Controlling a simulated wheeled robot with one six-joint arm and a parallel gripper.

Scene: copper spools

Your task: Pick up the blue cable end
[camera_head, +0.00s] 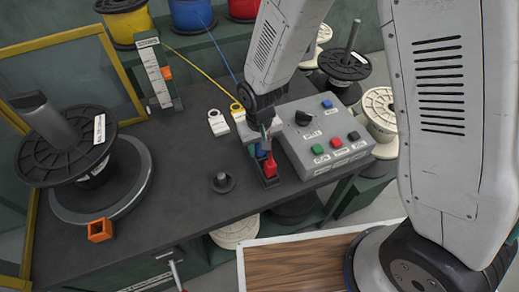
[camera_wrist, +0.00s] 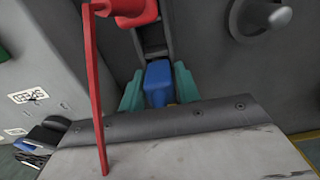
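The blue cable end (camera_wrist: 158,80) sits between my gripper's two teal fingertips (camera_wrist: 159,90) in the wrist view. The fingers flank it closely, with no clear gap, but I cannot tell whether they press on it. In the head view the blue cable end (camera_head: 260,151) shows just below my gripper (camera_head: 264,136), at the dark holder (camera_head: 271,182) on the table. The red cable end (camera_head: 270,166) is right beside it in the same holder. In the wrist view the red cable end (camera_wrist: 133,10) is at the top, with its red cable crossing the left side.
A grey control box (camera_head: 325,140) with coloured buttons stands close right of my gripper. A spool on a turntable (camera_head: 68,160) is at the left, with an orange block (camera_head: 100,230) in front. A white-labelled piece (camera_head: 217,123) lies behind. A dark peg (camera_head: 222,182) stands at the front.

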